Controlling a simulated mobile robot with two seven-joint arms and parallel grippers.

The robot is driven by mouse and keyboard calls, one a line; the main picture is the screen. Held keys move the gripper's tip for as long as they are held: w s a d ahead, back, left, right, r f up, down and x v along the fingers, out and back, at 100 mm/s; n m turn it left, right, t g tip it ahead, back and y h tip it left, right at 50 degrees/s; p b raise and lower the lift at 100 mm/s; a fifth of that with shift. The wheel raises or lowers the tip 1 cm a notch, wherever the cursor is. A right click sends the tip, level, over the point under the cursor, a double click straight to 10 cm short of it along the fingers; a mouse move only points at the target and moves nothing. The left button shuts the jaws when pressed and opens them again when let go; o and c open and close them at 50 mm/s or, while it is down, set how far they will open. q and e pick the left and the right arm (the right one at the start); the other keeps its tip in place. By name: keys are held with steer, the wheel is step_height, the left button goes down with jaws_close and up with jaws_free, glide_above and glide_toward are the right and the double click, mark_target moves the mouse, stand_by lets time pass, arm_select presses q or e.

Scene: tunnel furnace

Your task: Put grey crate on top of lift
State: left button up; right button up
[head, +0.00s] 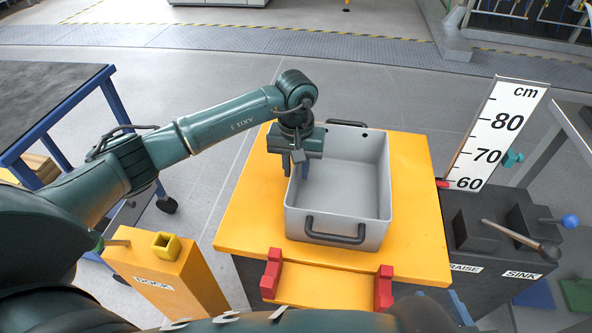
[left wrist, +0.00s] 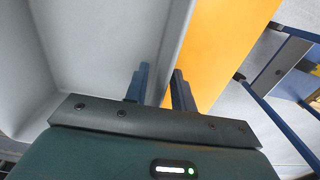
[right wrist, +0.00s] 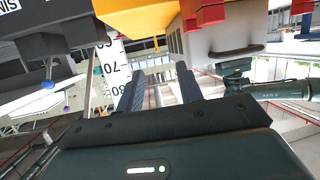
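The grey crate (head: 345,187), open-topped with dark handles at its ends, rests upright on the yellow top of the lift (head: 418,215). My left gripper (head: 293,168) is at the crate's left wall.
Two red stops (head: 271,273) stand at the lift's near edge. A height scale (head: 497,135) and a dark control box with levers (head: 475,240) are at the right. A yellow post (head: 170,275) stands at near left, a blue-framed table (head: 50,95) at far left.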

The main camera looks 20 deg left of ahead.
arm_select(q)
step_height(320, 180, up, 10)
steer(key=shift+r+p, duration=0.2)
steer(key=shift+p, duration=0.35)
